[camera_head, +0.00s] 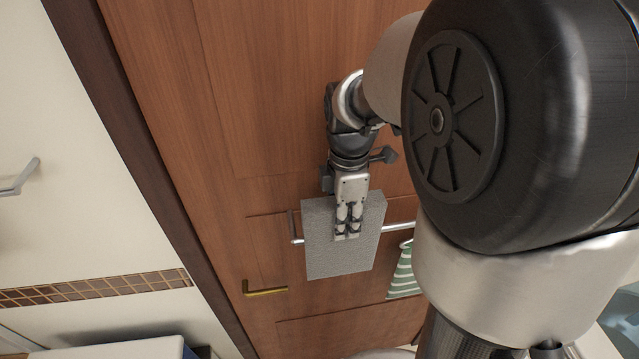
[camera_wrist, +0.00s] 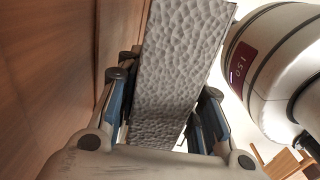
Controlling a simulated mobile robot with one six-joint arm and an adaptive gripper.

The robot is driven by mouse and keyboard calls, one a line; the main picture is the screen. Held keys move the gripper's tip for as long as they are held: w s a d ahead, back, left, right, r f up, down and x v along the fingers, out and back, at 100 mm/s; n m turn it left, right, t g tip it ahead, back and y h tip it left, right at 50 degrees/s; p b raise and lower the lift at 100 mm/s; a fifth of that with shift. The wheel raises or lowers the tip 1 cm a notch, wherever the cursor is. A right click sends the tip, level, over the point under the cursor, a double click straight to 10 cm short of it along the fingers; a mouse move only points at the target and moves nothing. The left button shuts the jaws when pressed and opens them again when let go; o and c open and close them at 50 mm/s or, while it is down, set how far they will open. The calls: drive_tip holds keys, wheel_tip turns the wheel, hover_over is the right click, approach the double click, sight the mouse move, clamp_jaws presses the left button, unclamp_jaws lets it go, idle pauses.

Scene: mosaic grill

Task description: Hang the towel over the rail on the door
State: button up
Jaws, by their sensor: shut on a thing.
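The grey textured towel (camera_head: 327,255) hangs at the rail on the brown wooden door, in front of the rail in the head view. My gripper (camera_head: 347,232) is shut on the towel, with its fingers over the towel's upper middle. The silver rail (camera_head: 398,227) shows on both sides of the towel; its middle is hidden behind it. In the wrist view the towel (camera_wrist: 180,60) runs between the fingers of my gripper (camera_wrist: 160,125). Whether the towel is folded over the rail cannot be told.
The door (camera_head: 255,90) has a brass handle (camera_head: 265,289) at lower left. A green-and-white striped cloth (camera_head: 404,275) hangs right of the towel. A metal fixture (camera_head: 20,178) is on the white wall at left. My arm covers the right side.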

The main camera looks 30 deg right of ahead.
sight(342, 242)
drive_tip(key=shift+f+b, duration=3.05)
drive_tip(key=shift+f, duration=1.05)
drive_tip(key=o, duration=1.4)
drive_tip(key=shift+c, duration=0.2)
drive_tip(key=shift+r, duration=0.1)
